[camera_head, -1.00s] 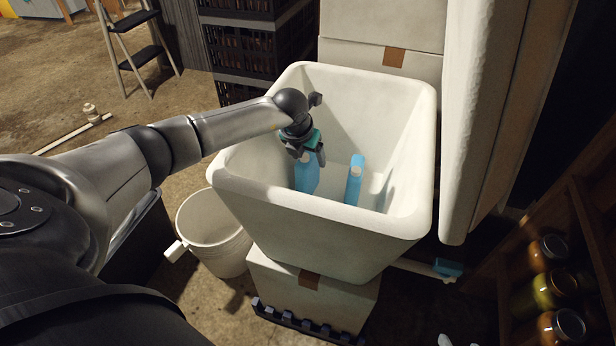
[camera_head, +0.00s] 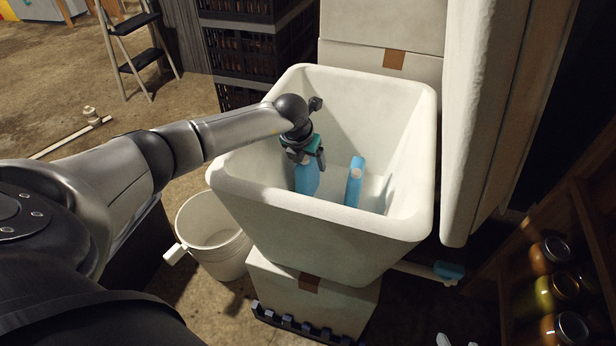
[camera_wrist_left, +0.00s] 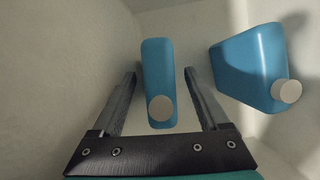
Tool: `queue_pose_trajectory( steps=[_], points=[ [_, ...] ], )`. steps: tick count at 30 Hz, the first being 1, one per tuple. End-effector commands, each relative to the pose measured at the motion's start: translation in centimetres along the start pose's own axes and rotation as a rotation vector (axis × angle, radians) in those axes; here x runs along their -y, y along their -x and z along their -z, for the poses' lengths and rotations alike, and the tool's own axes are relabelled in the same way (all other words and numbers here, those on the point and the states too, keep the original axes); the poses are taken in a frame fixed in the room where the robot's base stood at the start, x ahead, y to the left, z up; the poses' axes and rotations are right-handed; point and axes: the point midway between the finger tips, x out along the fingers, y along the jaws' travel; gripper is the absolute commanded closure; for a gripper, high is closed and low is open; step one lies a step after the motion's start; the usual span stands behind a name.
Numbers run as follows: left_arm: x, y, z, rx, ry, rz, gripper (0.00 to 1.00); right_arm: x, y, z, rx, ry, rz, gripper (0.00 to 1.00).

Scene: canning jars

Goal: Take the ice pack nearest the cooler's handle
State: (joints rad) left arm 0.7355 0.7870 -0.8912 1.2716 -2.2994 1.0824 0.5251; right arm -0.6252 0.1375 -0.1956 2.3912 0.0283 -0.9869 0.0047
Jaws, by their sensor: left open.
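A blue ice pack (camera_head: 307,181) with a white cap stands in the white cooler (camera_head: 310,230), toward its left side. My left gripper (camera_head: 305,160) is over it, pointing down. In the left wrist view my left gripper's open fingers (camera_wrist_left: 160,75) are on either side of this ice pack (camera_wrist_left: 158,65), with gaps showing on both sides. A second blue ice pack (camera_head: 354,185) stands to its right; it also shows in the left wrist view (camera_wrist_left: 248,65), outside the fingers. I cannot make out the cooler's handle for certain.
Dark crates (camera_head: 250,55) stand behind, a large pale panel (camera_head: 480,120) at the right, and a shelf with jars (camera_head: 555,290) at lower right.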

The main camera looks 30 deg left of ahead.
Motion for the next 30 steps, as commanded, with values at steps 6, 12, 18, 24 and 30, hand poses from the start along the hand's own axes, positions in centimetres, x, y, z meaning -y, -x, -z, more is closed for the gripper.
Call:
queue_pose_trajectory(
  steps=[6, 12, 18, 24, 30],
  points=[
    [0.01, -0.02, 0.02, 0.0, 0.0, 0.0, 0.22, -0.02, -0.01, 0.01, 0.0, 0.0, -0.001, 0.5],
    [0.02, -0.01, 0.01, 0.0, 0.0, 0.0, 0.45, -0.02, -0.01, 0.01, 0.0, 0.0, -0.001, 0.5],
    [0.02, -0.01, 0.01, 0.0, 0.0, 0.0, 0.68, -0.02, -0.01, 0.02, 0.0, 0.0, 0.0, 0.5],
    [0.02, 0.0, 0.01, 0.0, 0.0, 0.0, 0.9, -0.01, -0.01, 0.02, 0.0, 0.0, 0.0, 0.5],
    [0.02, 0.0, 0.0, 0.0, 0.0, 0.0, 1.0, 0.0, -0.01, 0.03, 0.0, 0.0, 0.0, 0.5]
  ],
)
